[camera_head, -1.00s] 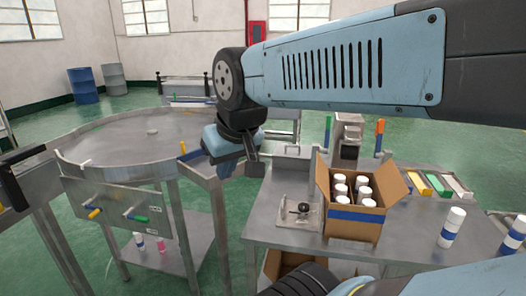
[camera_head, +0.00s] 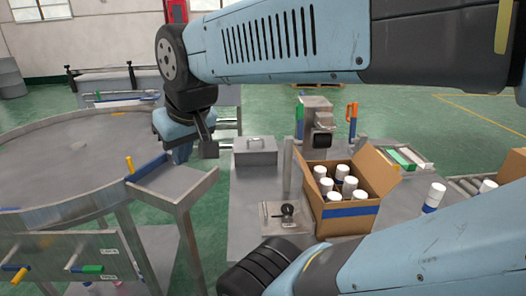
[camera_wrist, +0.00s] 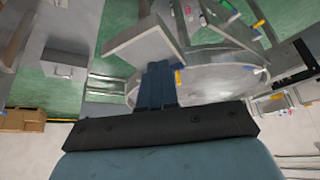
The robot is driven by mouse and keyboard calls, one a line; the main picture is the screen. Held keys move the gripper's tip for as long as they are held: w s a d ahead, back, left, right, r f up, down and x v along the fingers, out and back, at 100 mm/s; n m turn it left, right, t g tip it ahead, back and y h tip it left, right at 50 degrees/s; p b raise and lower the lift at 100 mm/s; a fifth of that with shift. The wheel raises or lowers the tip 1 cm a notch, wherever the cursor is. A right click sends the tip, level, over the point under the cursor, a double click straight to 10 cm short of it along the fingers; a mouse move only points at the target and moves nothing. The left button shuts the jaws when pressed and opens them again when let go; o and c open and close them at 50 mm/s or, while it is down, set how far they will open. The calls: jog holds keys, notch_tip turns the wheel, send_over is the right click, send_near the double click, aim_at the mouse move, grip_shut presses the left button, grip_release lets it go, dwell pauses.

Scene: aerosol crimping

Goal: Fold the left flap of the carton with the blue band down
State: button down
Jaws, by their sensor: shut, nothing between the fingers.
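The open carton (camera_head: 345,225) with the blue band (camera_head: 350,212) stands on the grey bench in the head view. Several white-capped cans (camera_head: 350,184) stand inside it. Its left flap (camera_head: 299,170) stands up, roughly upright. Its right flap (camera_head: 374,170) also stands up, leaning outward. My gripper (camera_head: 209,150) is left of the carton, apart from it, near the end of the rotary table's side tray. In the wrist view my gripper's fingers (camera_wrist: 158,82) are together and empty. I cannot identify the banded carton in the wrist view.
A round table (camera_head: 70,165) is at left, with a tray (camera_head: 175,182) beside my gripper. A grey lidded box (camera_head: 255,151) and a small fixture (camera_head: 286,214) lie between gripper and carton. A press-like machine (camera_head: 316,125) stands behind the carton. A can (camera_head: 433,197) stands at right.

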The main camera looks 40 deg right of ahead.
jog(key=shift+d, duration=0.1)
jog(key=w+d+f+n+g+h, duration=0.3)
jog(key=w+d+f+g+h, duration=0.15)
jog(key=d, duration=0.55)
jog(key=w+d+f+n+g+h, duration=0.35)
jog(key=d+f+g, duration=0.25)
jog(key=d, duration=0.4)
jog(key=w+d+f+n+g+h, duration=0.3)
jog(key=d+f+n+g+h, duration=0.15)
jog(key=d, duration=0.55)
jog(key=s+d+f+m, duration=0.1)
jog(key=s+d+f, duration=0.1)
jog(key=s+d, duration=0.4)
jog(key=shift+d+g, duration=0.3)
jog(key=shift+g, duration=0.1)
jog(key=shift+s+f, duration=0.1)
